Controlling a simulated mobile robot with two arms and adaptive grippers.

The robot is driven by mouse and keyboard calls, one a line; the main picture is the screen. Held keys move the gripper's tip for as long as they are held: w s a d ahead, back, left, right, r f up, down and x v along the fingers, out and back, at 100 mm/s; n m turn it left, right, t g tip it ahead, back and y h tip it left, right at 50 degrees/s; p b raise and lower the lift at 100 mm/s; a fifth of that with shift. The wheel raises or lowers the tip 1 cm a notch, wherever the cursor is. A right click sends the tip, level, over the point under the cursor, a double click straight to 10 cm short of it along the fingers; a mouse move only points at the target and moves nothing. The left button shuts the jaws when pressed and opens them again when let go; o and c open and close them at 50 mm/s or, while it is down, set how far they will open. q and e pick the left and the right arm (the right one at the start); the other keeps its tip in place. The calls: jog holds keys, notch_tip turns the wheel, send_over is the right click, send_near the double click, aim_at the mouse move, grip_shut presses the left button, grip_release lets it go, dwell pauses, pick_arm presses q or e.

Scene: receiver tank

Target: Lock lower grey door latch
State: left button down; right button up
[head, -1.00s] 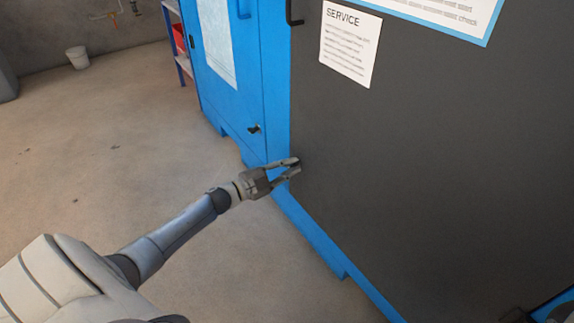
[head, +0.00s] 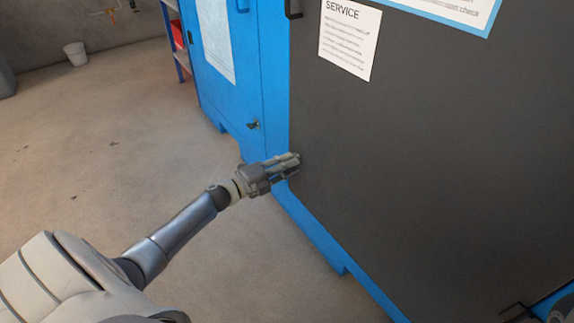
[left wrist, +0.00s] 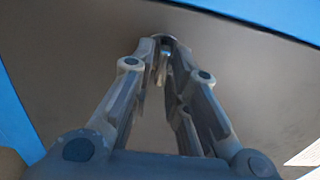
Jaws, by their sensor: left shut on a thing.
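The grey door (head: 430,150) fills the right side of the head view, set in a blue frame. My left gripper (head: 292,164) is at the door's lower left edge with its fingers closed together. The lower latch is between or behind the fingertips and almost wholly hidden in the head view. In the left wrist view, the fingers (left wrist: 165,48) converge on a small dark part, the latch (left wrist: 167,40), against the grey panel. How far the latch is turned cannot be told. My right gripper is not clearly seen.
A black upper latch or handle (head: 294,9) is on the grey door's edge near the top. A blue door (head: 230,70) with a small black latch (head: 254,125) stands left. A white bucket (head: 76,54) is by the far wall. The floor at left is clear.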

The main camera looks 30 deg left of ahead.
dwell(0.5)
pick_arm(q)
jog(key=c, duration=1.6)
grip_release()
jog(key=v, duration=1.2)
jog(key=shift+d, duration=0.1)
